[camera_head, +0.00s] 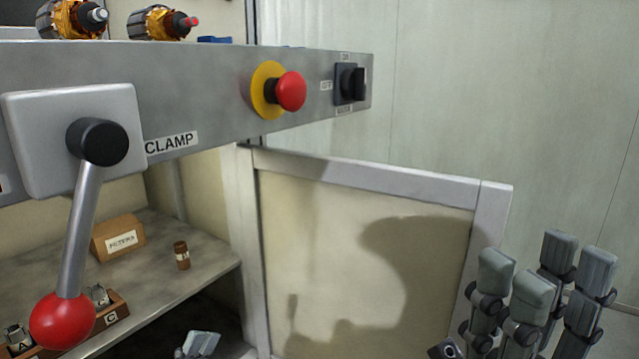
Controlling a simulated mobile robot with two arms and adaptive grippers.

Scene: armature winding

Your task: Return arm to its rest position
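My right gripper (545,278) is at the lower right, in front of the framed panel and the pale wall. Its grey fingers point up, with a gap between them and nothing held. A small grey part of my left gripper (198,344) shows at the bottom edge, below the shelf. Most of it is out of the picture, so its opening cannot be judged. The clamp lever (80,225) with its red ball knob (63,320) hangs down at the left, apart from both grippers.
A grey control bar (205,75) carries a red emergency button (290,91) and a black rotary switch (352,84). Two armatures (70,18) (160,22) sit above it. The shelf (205,255) below holds a filters box (118,238) and a small brown bottle (181,255). A framed panel (350,250) stands in the middle.

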